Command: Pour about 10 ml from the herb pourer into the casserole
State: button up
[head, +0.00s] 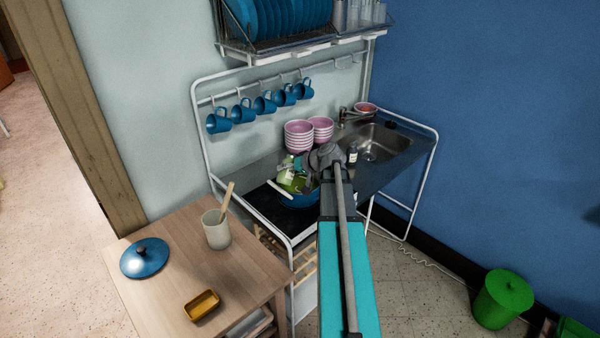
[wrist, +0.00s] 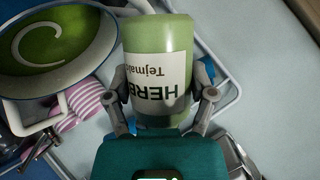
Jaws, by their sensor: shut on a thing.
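My gripper (head: 308,172) is over the counter at the end of my outstretched arm. In the wrist view its two fingers (wrist: 162,98) are shut on the sides of the herb pourer (wrist: 160,36), a green bottle with a white label reading "HERB" upside down. In the head view the pourer (head: 290,182) is partly hidden by the gripper and looks tilted. The blue casserole (head: 298,201) is below, partly hidden by my arm. In the wrist view the casserole (wrist: 110,38) is at upper left, with green contents and a pale swirl. The pourer's mouth and any stream cannot be made out.
Blue mugs (head: 264,104) hang behind. The wooden table (head: 165,237) at left holds a blue lid (head: 145,259), a utensil crock (head: 216,232) and a yellow dish (head: 202,305).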

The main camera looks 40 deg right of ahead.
jog(key=shift+f+m+g+y+b, duration=0.4)
jog(key=shift+f+m+y+b, duration=0.15)
jog(key=shift+m+y, duration=0.3)
dwell(3.5)
jog(key=shift+d+f+m+y+b, duration=0.1)
jog(key=shift+f+m+y+b, duration=0.3)
jog(key=shift+m+y+b, duration=0.4)
dwell(2.9)
